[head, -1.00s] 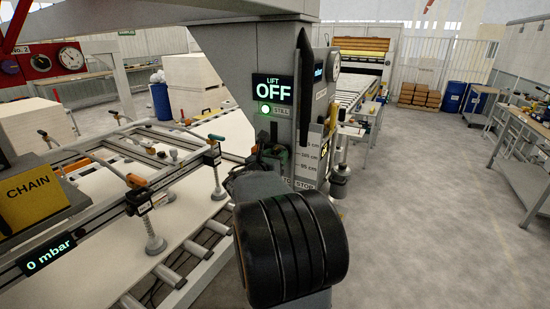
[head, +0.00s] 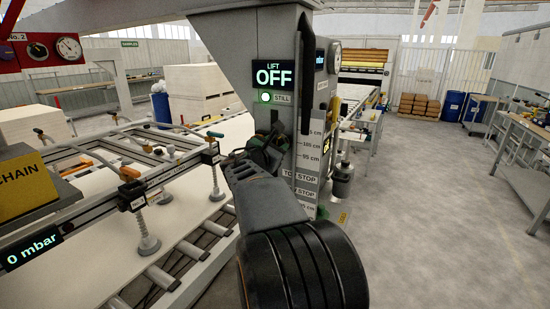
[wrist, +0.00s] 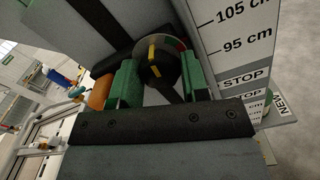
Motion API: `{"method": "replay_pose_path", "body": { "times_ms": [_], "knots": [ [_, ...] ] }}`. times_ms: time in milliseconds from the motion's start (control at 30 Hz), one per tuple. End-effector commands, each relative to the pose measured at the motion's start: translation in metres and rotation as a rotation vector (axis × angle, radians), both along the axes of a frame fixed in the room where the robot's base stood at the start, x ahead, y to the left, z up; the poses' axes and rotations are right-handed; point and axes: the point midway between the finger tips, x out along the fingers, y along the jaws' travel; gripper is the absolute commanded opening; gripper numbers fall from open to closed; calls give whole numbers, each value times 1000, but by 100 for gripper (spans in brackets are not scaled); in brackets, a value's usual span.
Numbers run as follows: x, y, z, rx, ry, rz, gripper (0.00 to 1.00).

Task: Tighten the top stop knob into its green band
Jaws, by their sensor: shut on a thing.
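The top stop knob (wrist: 160,74) is black and round with a yellow mark, and sits on the grey column in the wrist view. My gripper (wrist: 158,64) has its green fingers on either side of the knob and is shut on it. Part of a ring with red and green shows behind the knob's right edge. The right finger hides some of this ring, so I cannot tell where the yellow mark stands against the green. In the head view my gripper (head: 270,146) is against the column, and the knob is too small and covered to make out.
The column (head: 308,150) carries a height scale and STOP labels right of my gripper. A suction frame (head: 140,190) stands close on the left.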

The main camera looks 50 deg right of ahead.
Motion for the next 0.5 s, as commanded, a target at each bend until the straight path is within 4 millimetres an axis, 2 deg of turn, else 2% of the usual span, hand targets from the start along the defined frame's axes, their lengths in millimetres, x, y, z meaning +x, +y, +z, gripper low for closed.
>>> {"method": "replay_pose_path", "body": {
  "times_ms": [200, 500],
  "knots": [
    [-1, -1, -2, 20, -88, -2, 18],
    [-1, -1, 1, 31, -128, -3, 18]
  ]
}}
